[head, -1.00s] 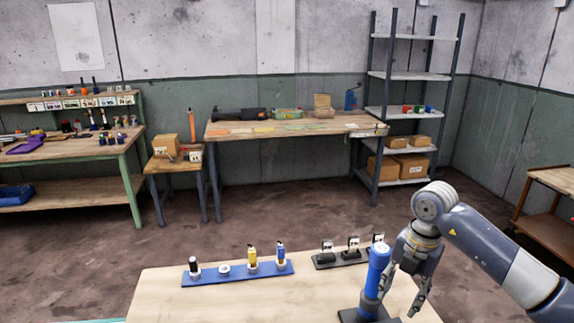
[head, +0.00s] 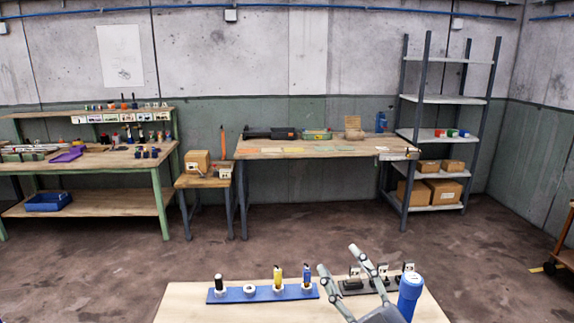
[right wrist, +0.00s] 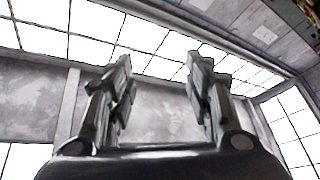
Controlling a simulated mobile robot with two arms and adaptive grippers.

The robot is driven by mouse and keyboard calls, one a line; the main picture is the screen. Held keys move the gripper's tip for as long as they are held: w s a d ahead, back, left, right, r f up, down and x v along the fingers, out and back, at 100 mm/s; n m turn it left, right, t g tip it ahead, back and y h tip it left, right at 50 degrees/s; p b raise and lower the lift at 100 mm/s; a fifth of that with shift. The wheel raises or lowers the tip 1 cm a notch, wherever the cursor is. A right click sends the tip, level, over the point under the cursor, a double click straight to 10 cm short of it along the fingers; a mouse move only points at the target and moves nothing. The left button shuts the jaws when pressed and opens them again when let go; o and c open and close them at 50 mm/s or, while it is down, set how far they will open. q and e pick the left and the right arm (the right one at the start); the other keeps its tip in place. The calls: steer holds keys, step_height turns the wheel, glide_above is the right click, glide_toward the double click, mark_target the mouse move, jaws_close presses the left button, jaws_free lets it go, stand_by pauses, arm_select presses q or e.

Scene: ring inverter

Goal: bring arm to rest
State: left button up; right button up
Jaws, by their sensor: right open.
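My right gripper (head: 342,262) rises from the bottom edge of the head view, fingers apart and pointing up, in front of the near table. In the right wrist view its two fingers (right wrist: 158,85) stand apart with nothing between them; only wall and bright ceiling panels show beyond. The blue cylinder (head: 410,292) stands at the right of the near table, just right of the gripper. My left gripper is not in view.
The near table (head: 185,300) bears a blue rack (head: 263,294) with several small items and a dark rack (head: 352,286), partly behind my right gripper. A long workbench (head: 300,149), a shelf unit (head: 440,100) and a green bench (head: 165,205) stand farther back. Floor between is clear.

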steer(key=s+d+f+m+g+h, duration=0.3)
steer(key=d+f+m+h, duration=0.2)
steer(key=f, duration=0.4)
steer(key=s+d+f+m+g+h, duration=0.4)
steer(key=d+f+h, duration=0.15)
steer(key=f, duration=0.45)
steer(key=s+f+g+y, duration=0.1)
steer(key=s+f+g, duration=0.45)
steer(key=s, duration=0.45)
steer(key=s+f+g+y, duration=0.1)
steer(key=s+f+g, duration=0.3)
steer(key=s+f, duration=0.5)
steer(key=s+f+g+b, duration=0.1)
steer(key=s+f, duration=0.1)
steer(key=f, duration=1.2)
steer(key=s+f+g+b, duration=0.1)
steer(key=s+f, duration=0.1)
steer(key=f, duration=1.1)
steer(key=s+d+f+b, duration=0.2)
steer(key=s+f, duration=1.4)
steer(key=f, duration=0.1)
steer(key=shift+s+d+f+g, duration=0.15)
steer(key=shift+s+f+g, duration=0.1)
steer(key=shift+s+g, duration=0.1)
